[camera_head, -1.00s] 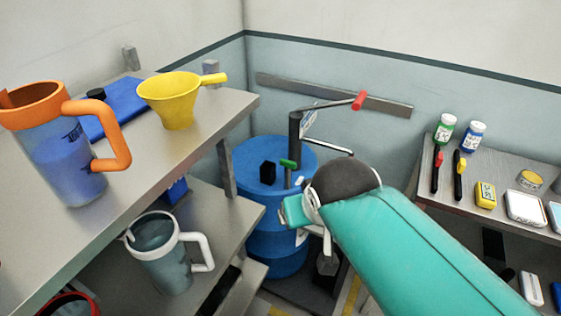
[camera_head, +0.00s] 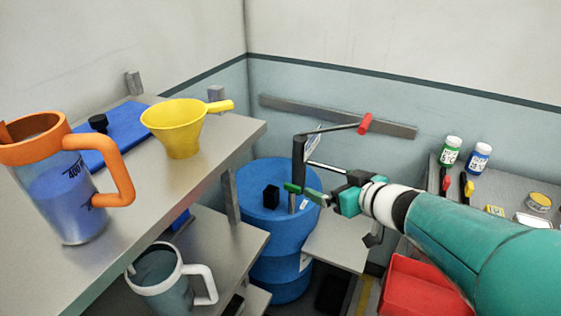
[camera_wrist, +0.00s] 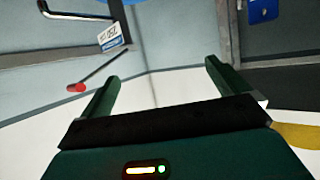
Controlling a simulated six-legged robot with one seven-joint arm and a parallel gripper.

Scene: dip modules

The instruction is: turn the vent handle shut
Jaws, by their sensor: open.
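A blue drum (camera_head: 268,240) stands in the corner beyond the shelves. The green handle does not show there.
A pump post (camera_head: 299,160) with a red-gripped crank (camera_head: 365,123) rises close to my gripper. A black cap (camera_head: 271,195) sits on the drum. A yellow funnel (camera_head: 178,130) and orange-handled jug (camera_head: 62,190) stand on the left shelf. A red bin (camera_head: 415,285) is below my arm.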

